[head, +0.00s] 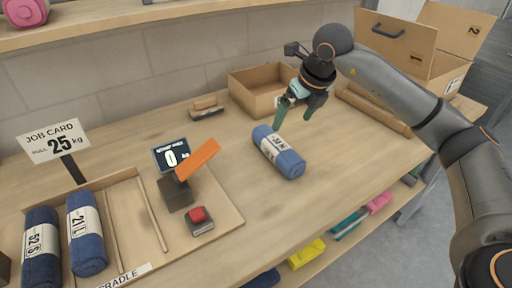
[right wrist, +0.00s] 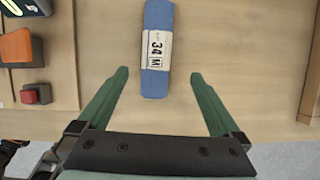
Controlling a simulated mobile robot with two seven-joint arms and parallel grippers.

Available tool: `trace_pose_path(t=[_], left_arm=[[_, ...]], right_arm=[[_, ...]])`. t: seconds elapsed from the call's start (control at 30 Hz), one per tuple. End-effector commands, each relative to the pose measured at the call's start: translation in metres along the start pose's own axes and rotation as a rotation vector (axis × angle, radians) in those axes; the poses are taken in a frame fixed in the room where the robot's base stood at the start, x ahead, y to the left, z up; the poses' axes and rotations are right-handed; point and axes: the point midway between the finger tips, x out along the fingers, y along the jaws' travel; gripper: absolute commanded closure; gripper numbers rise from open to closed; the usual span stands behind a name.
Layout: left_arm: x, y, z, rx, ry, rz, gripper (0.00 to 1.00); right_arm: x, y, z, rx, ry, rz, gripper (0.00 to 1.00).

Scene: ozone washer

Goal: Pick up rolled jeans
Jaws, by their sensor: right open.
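A blue rolled pair of jeans (head: 279,152) with a white label lies on the middle of the bench in the head view. In the right wrist view the rolled jeans (right wrist: 157,50) show a label reading 34 M, ahead of and between the spread fingers. My right gripper (head: 295,110) is open and empty, above the bench just behind the roll. It also shows in the right wrist view (right wrist: 155,100) with its green fingers apart. Two more rolled jeans, one marked 52 S (head: 41,248) and one marked 21 L (head: 87,232), lie in the cradle at the left. My left gripper is not in view.
An open cardboard box (head: 258,88) stands behind my right gripper, and a larger box (head: 425,50) stands at the back right. A display reading 0 (head: 171,155), an orange plate (head: 198,159) and a red button (head: 197,215) stand left of the roll. Bench around the roll is clear.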

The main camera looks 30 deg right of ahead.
Motion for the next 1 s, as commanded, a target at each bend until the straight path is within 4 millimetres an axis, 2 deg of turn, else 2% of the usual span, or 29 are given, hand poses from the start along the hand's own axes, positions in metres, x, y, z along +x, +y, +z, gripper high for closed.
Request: trace_pose_path(t=[0.17, 0.4, 0.67, 0.9, 1.0], left_arm=[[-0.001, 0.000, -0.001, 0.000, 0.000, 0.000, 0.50], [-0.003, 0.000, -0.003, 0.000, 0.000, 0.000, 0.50], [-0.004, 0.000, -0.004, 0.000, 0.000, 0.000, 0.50], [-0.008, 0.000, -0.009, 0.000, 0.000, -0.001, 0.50], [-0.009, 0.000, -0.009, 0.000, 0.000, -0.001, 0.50]], right_arm=[[0.015, 0.000, 0.000, -0.008, -0.001, 0.000, 0.00], [0.058, 0.000, 0.000, -0.006, -0.001, 0.001, 0.00], [0.079, 0.001, -0.001, -0.007, -0.002, 0.000, 0.00], [0.114, 0.005, -0.005, -0.006, -0.002, 0.002, 0.00], [0.123, 0.005, -0.005, -0.007, -0.003, 0.000, 0.00]])
